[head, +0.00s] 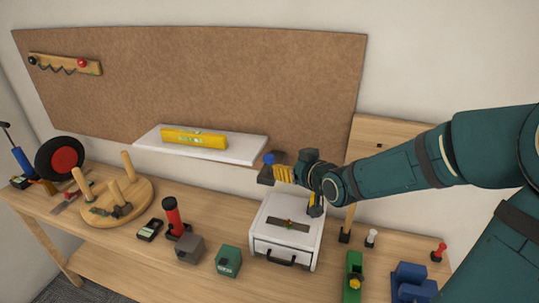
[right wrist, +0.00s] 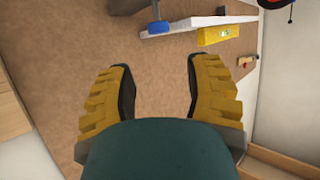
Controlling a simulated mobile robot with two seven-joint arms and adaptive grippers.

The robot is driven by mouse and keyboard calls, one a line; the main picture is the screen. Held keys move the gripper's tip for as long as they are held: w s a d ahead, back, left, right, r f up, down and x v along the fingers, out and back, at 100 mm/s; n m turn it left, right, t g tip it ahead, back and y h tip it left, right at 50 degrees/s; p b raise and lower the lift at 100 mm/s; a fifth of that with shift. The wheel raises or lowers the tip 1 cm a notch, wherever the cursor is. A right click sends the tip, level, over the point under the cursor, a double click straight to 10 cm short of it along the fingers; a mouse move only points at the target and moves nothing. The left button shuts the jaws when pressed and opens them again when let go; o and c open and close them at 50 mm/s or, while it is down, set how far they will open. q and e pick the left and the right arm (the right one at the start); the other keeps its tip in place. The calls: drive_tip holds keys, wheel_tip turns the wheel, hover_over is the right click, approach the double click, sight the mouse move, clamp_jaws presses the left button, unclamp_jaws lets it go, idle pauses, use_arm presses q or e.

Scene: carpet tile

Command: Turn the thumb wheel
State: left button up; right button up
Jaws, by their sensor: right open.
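I cannot tell for sure which part is the thumb wheel. A small blue piece (head: 269,158) shows by the right end of the white shelf, just above my right gripper (head: 272,175). In the right wrist view the blue piece (right wrist: 155,33) is beyond the fingertips, apart from them, beside a dark grey part at the top edge. My right gripper also shows in the right wrist view (right wrist: 157,68), its yellow fingers wide apart with only brown board between them. In the head view it is above the white drawer box. My left gripper is not in view.
The white shelf (head: 152,143) bears a yellow level (head: 194,138). On the bench stand a white drawer box (head: 287,243), a grey block (head: 190,249), a green box (head: 228,260), a red-topped cylinder (head: 172,214) and a round pegged board (head: 140,208). Blue and green items stand at the front right.

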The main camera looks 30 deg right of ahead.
sight(269, 157)
drive_tip(key=x, duration=1.3)
drive_tip(key=shift+w+d, duration=0.15)
drive_tip(key=shift+w, duration=0.25)
drive_tip(key=c, duration=0.8)
